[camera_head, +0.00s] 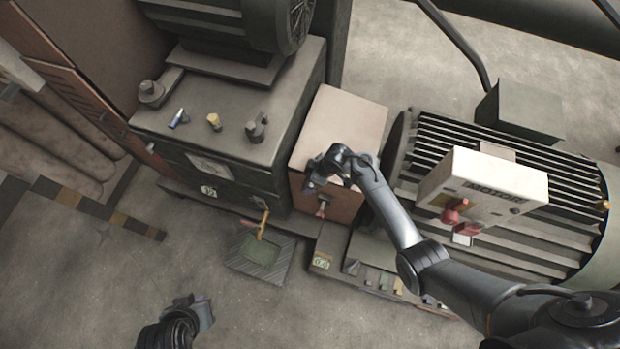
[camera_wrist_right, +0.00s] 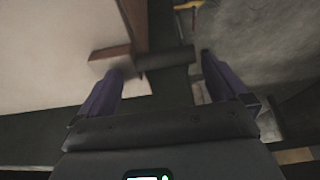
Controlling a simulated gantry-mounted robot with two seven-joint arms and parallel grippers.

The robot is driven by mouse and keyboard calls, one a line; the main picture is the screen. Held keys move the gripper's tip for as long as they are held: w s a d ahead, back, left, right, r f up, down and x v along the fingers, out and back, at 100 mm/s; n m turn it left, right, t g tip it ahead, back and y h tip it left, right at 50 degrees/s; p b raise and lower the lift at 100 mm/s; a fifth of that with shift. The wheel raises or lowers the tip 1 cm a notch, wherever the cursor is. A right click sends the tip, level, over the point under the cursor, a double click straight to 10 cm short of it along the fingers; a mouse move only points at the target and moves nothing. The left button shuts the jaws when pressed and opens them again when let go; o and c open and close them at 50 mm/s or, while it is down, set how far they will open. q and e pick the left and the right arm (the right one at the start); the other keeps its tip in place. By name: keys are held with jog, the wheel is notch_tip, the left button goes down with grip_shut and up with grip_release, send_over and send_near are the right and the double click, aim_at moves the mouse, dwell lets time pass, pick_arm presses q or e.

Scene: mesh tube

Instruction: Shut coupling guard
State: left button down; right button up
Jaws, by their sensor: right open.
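The coupling guard (camera_head: 343,125) is a box with a pale tan top and a red-brown front, standing between the dark machine block and the ribbed motor. A small red latch or handle (camera_head: 322,209) shows low on its front. I cannot tell whether the guard is fully shut. My right gripper (camera_head: 313,184) is over the guard's front edge, pointing left and down. In the right wrist view its fingers (camera_wrist_right: 165,88) are apart with nothing gripped; a pale panel and a grey bar lie beyond them. My left gripper (camera_head: 203,312) is low at the bottom left, away from the guard; its fingers are unclear.
The ribbed motor (camera_head: 480,240) carries a white box with red knobs (camera_head: 490,185). The dark machine block (camera_head: 240,130) has small parts on top. A yellow-handled tool (camera_head: 262,224) stands by a dark floor mat (camera_head: 262,258). Open floor lies front left.

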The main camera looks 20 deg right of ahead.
pick_arm(q)
jog(key=shift+d+f, duration=0.1)
jog(key=shift+f, duration=0.15)
pick_arm(e)
jog(key=shift+x, duration=0.8)
